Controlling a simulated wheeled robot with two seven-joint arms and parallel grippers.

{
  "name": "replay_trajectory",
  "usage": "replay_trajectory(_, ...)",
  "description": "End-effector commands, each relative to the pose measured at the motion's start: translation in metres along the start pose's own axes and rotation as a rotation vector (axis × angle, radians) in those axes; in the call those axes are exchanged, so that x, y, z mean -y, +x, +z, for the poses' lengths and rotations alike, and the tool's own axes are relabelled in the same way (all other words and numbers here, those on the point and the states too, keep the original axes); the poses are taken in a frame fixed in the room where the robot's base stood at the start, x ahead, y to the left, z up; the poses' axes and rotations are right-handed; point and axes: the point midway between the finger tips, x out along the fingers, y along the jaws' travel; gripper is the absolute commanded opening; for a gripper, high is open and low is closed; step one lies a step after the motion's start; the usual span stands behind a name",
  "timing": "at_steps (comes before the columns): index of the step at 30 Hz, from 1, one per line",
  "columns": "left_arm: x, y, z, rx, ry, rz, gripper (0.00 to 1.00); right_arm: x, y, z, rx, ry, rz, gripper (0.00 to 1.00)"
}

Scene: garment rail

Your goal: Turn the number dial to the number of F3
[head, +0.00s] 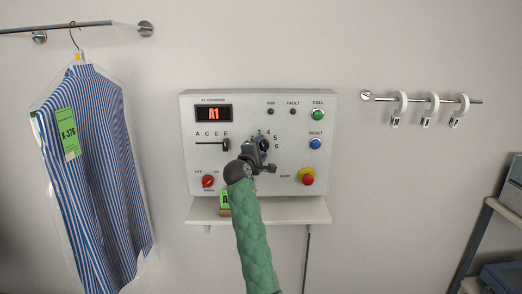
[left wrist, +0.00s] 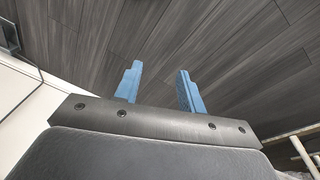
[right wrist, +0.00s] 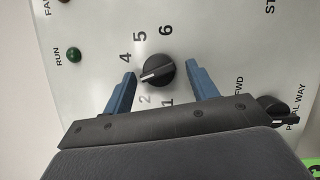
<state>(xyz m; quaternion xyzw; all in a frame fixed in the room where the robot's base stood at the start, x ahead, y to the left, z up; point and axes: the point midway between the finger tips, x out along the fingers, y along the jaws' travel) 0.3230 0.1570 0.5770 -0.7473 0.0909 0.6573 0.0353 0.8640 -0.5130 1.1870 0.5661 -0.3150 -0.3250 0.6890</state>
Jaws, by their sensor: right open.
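The number dial (right wrist: 158,70) is a round black knob with a white pointer line. In the right wrist view the line points left, between the 4 and the 2, where a finger hides the marking. My right gripper (right wrist: 155,90) is open, its blue fingers on either side of the knob with gaps showing. In the head view the right gripper (head: 256,152) covers much of the dial. The letter slider (head: 226,144) has its dark knob below F. The red display (head: 213,113) reads A1. My left gripper (left wrist: 158,88) is open and empty above the dark floor.
The control panel (head: 255,97) also has a green CALL button (head: 317,114), a blue RESET button (head: 316,143), a red stop button (head: 307,177) and a red switch (head: 208,181). A ledge (head: 300,209) sits below. A bagged striped shirt (head: 95,170) hangs left; a hook rail (head: 420,99) is right.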

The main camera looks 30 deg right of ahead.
Motion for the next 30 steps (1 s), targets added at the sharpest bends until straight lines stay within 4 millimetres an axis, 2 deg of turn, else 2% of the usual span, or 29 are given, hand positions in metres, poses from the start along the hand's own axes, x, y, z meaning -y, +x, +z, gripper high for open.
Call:
replay_trajectory(3, 0.000, -0.003, 0.001, 0.009, 0.001, 0.000, 0.40, 0.003, -0.010, -0.001, -0.002, 0.001, -0.001, 0.58)
replay_trajectory(6, -0.003, -0.030, -0.004, -0.009, -0.001, 0.005, 0.40, 0.003, -0.022, -0.001, -0.001, 0.001, -0.001, 0.58)
replay_trajectory(9, -0.004, -0.048, -0.004, -0.011, -0.001, 0.007, 0.40, 0.003, -0.036, 0.000, 0.000, 0.001, 0.001, 0.58)
replay_trajectory(18, -0.007, -0.088, 0.000, -0.012, -0.001, 0.011, 0.40, 0.002, -0.069, 0.000, 0.000, 0.000, -0.001, 0.58)
replay_trajectory(22, -0.007, -0.096, 0.001, -0.011, -0.001, 0.011, 0.40, 0.002, -0.075, 0.000, 0.001, 0.000, -0.002, 0.58)
replay_trajectory(30, -0.007, -0.097, 0.001, -0.011, -0.001, 0.012, 0.40, 0.001, -0.076, 0.000, 0.001, -0.001, -0.001, 0.58)
